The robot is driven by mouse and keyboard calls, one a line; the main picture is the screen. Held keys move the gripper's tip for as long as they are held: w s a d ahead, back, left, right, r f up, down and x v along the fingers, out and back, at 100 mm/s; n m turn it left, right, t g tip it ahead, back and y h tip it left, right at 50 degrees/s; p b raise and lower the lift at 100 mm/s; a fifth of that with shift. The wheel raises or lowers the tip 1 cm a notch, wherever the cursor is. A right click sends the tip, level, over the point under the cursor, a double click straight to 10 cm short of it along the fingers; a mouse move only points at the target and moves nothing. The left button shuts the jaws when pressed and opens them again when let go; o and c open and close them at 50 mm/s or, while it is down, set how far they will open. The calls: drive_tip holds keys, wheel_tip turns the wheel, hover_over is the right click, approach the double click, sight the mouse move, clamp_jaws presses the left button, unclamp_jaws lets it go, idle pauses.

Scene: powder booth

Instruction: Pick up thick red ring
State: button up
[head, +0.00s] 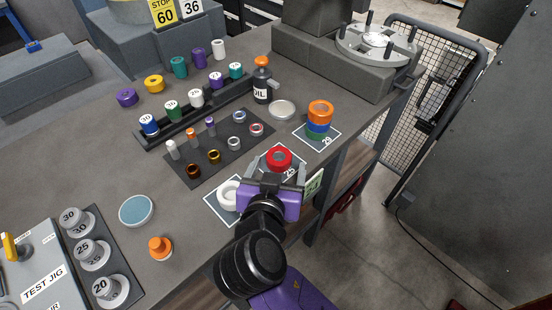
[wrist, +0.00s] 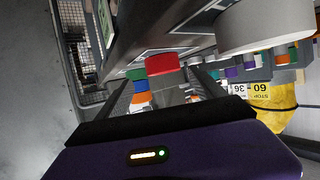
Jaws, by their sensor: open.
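The thick red ring (head: 279,157) lies on a white-edged card near the table's right edge. In the wrist view the red ring (wrist: 162,64) shows ahead, between the lines of my two fingers. My gripper (head: 275,169) is open and empty, with one finger on each side of the ring's near side. It also shows in the wrist view (wrist: 163,88). I cannot tell whether a finger touches the ring.
A white ring (head: 228,195) lies on a card just left of my gripper, large in the wrist view (wrist: 265,25). A stack of orange, blue and green rings (head: 320,117) stands behind to the right. A dark mat (head: 217,177) with several small rings lies to the left.

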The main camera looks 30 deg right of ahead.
sight(280, 154)
drive_tip(key=shift+w+a+p+x, duration=0.1)
drive_tip(key=shift+p+x, duration=0.1)
drive_tip(key=shift+x, duration=1.15)
drive_tip(key=shift+w+a+p+x, duration=0.1)
drive_tip(key=shift+p+x, duration=0.1)
drive_tip(key=shift+x, duration=1.15)
drive_tip(key=shift+r, duration=0.1)
clamp_jaws()
